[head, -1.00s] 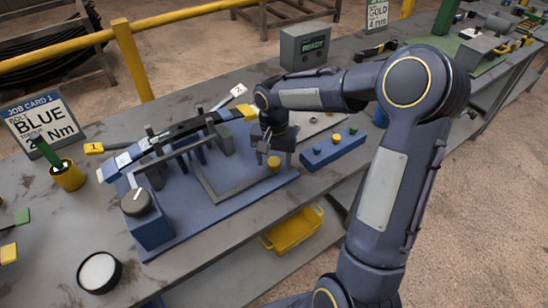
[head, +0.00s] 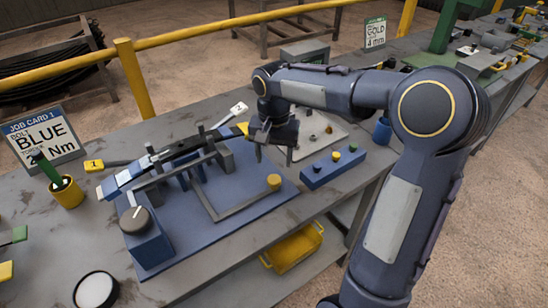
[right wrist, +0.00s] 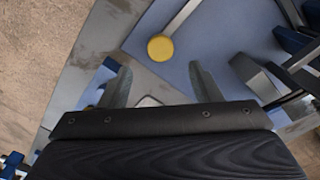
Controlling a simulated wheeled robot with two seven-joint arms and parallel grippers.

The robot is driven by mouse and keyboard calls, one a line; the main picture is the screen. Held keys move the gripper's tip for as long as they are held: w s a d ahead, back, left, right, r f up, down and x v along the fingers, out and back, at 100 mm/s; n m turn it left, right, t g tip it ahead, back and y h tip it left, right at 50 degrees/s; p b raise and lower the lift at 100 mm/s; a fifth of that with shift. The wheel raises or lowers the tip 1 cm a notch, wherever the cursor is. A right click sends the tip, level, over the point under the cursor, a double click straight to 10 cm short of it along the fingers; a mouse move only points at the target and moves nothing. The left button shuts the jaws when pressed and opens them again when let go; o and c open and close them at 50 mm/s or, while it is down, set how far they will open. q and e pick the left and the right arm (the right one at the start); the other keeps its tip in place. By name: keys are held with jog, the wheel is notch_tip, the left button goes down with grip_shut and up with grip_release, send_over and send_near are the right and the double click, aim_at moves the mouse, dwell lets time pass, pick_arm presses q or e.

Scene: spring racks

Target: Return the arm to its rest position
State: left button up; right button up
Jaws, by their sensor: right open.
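My right arm reaches in from the right in the head view, over the bench. Its right gripper (head: 274,157) points down, open and empty, above the right part of the blue fixture board (head: 245,218). Its two separated fingers also show in the right wrist view (right wrist: 162,85), with nothing between them. A yellow round knob (head: 274,182) on the board is below the gripper and apart from it; it also shows in the right wrist view (right wrist: 160,48). A dark bar with blue and yellow ends (head: 180,150) lies across grey supports left of the gripper. My left gripper is not in view.
A blue box with three buttons (head: 335,167) stands right of the gripper. A dial box (head: 148,240) is at the board's front left. A pale tray with small parts (head: 325,130) lies behind. A yellow bin (head: 292,248) sits below the bench top. A job card reads BLUE (head: 42,140).

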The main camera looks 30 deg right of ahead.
jog(key=s+a+n+t+y, duration=0.2)
jog(key=s+a+n, duration=0.1)
jog(key=s, duration=0.8)
jog(key=s+a+n+t+y, duration=0.1)
jog(key=s+a+n+t, duration=0.2)
jog(key=s, duration=0.8)
jog(key=shift+a+r+n+t+y, duration=0.3)
jog(key=shift+a+r+y, duration=0.1)
jog(key=shift+a, duration=0.3)
dwell(0.4)
